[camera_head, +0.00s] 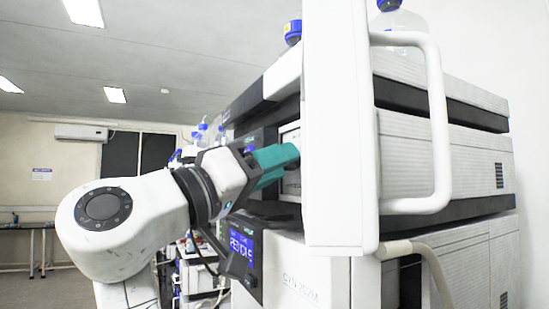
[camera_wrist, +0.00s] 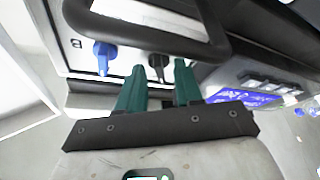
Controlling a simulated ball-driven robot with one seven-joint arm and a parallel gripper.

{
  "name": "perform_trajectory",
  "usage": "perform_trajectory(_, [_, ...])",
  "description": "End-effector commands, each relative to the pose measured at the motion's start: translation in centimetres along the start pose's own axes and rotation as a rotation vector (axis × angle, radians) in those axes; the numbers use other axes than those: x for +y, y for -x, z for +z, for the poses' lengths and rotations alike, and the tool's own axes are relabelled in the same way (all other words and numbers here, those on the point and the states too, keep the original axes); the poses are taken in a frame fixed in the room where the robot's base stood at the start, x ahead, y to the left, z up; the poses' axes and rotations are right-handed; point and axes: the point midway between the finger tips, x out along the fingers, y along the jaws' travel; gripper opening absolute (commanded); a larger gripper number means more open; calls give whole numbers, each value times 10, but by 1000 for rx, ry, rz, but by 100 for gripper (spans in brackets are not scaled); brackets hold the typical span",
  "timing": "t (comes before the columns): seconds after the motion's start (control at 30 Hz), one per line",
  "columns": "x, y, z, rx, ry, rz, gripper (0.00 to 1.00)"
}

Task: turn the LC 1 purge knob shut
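In the wrist view, a black knob (camera_wrist: 158,66) and a blue knob (camera_wrist: 103,56) sit on the pale front panel (camera_wrist: 125,62) of an instrument. No label tells me which is the LC 1 purge knob. My gripper (camera_wrist: 159,66) has two teal fingers, spread apart, one on each side of the black knob. A gap seems to show between the knob and each finger; the blue knob is outside, left of the fingers. In the head view my gripper (camera_head: 293,153) reaches the front of the instrument stack (camera_head: 445,165); the knobs are hidden there.
A white panel with a handle (camera_head: 440,125) stands out at the stack's front, close to my gripper's right. A blue-lit display (camera_head: 241,245) is below my gripper. Blue-capped bottles (camera_head: 292,30) stand on top. A dark bar (camera_wrist: 150,30) crosses above the knobs in the wrist view.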

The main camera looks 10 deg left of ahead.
Motion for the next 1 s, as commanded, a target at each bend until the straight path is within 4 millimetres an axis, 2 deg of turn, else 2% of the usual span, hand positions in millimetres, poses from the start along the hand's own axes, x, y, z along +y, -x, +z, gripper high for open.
perform_trajectory(0.27, [0, -2, 0, 0, 0, 0, 35])
perform_trajectory(0.67, [0, -2, 0, -1, 1, -1, 0])
perform_trajectory(1.0, [-1, -3, 1, -2, -3, 1, 0])
